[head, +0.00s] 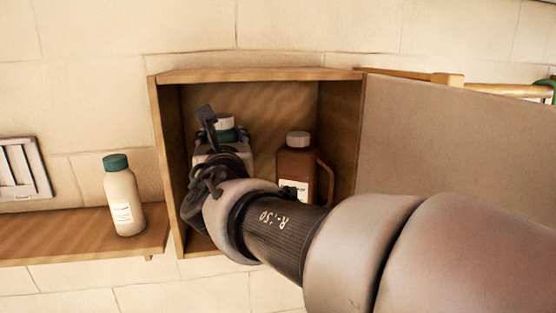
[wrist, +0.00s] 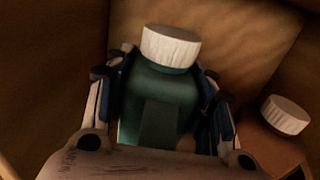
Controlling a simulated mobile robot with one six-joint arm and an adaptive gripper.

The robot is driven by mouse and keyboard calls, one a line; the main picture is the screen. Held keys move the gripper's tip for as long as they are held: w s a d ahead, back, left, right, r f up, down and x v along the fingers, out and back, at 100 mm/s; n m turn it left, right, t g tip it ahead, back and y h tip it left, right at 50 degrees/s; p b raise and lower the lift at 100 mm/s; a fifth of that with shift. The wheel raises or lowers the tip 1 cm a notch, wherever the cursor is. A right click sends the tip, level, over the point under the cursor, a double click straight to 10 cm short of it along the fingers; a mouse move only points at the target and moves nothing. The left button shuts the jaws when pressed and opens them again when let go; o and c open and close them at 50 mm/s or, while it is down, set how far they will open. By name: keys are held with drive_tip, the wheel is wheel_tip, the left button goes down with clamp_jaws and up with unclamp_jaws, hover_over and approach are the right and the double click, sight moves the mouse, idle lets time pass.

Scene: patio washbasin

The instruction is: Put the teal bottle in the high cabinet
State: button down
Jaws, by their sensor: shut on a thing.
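The teal bottle (wrist: 158,105) with a white cap (wrist: 171,47) stands between the two fingers of my gripper (wrist: 160,110) in the wrist view. The fingers are shut on its sides. In the head view the teal bottle (head: 226,134) is inside the left part of the open wooden cabinet (head: 168,150), mostly hidden by my gripper (head: 222,150) and wrist. Only its cap and a bit of teal show there. Whether its base touches the cabinet floor is hidden.
A brown jug (head: 298,160) with a white cap stands in the cabinet's right part, close to my gripper. The cabinet door (head: 450,140) is swung open to the right. A cream bottle (head: 123,200) with a green cap stands on the shelf (head: 60,238) at left.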

drive_tip(key=f, duration=0.3)
drive_tip(key=shift+w+f, duration=0.3)
drive_tip(key=shift+s+f, duration=0.1)
drive_tip(key=shift+f, duration=0.15)
drive_tip(key=c, duration=0.7)
unclamp_jaws()
drive_tip(key=b+v, duration=0.2)
drive_tip(key=v, duration=1)
drive_tip(key=shift+r, duration=0.1)
